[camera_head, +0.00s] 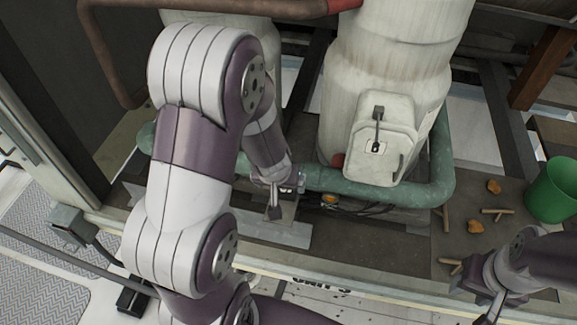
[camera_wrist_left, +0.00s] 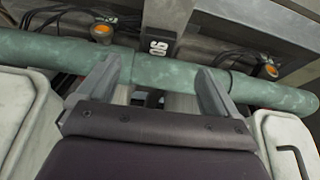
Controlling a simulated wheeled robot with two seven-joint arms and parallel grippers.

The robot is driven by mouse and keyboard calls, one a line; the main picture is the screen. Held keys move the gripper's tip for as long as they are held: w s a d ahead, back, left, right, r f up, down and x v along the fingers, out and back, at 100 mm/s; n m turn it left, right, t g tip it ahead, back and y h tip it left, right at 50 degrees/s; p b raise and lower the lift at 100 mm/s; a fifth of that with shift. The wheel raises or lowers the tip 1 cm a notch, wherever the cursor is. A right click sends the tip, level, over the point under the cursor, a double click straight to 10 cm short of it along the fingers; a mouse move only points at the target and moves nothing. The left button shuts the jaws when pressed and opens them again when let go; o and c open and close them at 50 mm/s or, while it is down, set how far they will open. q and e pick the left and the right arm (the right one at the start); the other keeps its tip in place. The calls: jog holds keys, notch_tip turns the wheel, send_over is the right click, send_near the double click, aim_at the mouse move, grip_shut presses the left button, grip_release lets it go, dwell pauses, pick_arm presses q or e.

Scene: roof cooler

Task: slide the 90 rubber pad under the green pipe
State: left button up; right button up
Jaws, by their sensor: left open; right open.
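The green pipe (camera_head: 330,182) runs across the front of the white tanks. It also crosses the left wrist view (camera_wrist_left: 165,72). A dark pad marked 90 (camera_wrist_left: 158,47) shows upside down in the left wrist view, at the pipe's far edge between the fingers. I cannot tell how far it reaches under the pipe; my arm and gripper hide that spot in the head view. My left gripper (camera_head: 286,194) is open at the pipe, its two fingers (camera_wrist_left: 158,80) apart and overlapping the pipe in its wrist view. My right gripper (camera_head: 488,294) is open, low at the right, away from the pipe.
A white tank (camera_head: 385,75) with a latched box (camera_head: 380,140) stands above the pipe. Orange-topped fittings with dark cables (camera_head: 329,200) sit near the pipe. A green bucket (camera_head: 553,192) and scattered wood and orange-brown pieces (camera_head: 494,187) lie at right. A metal sheet (camera_head: 265,228) lies in front.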

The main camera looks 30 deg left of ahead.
aim_at(284, 195)
pick_arm(q)
jog(key=b+x, duration=0.6)
jog(key=x, duration=0.5)
jog(key=shift+w+a+f, duration=0.1)
jog(key=shift+f, duration=0.45)
pick_arm(e)
notch_tip(284, 195, down, 6)
jog(key=shift+s, duration=0.35)
pick_arm(q)
jog(key=shift+c, duration=0.3)
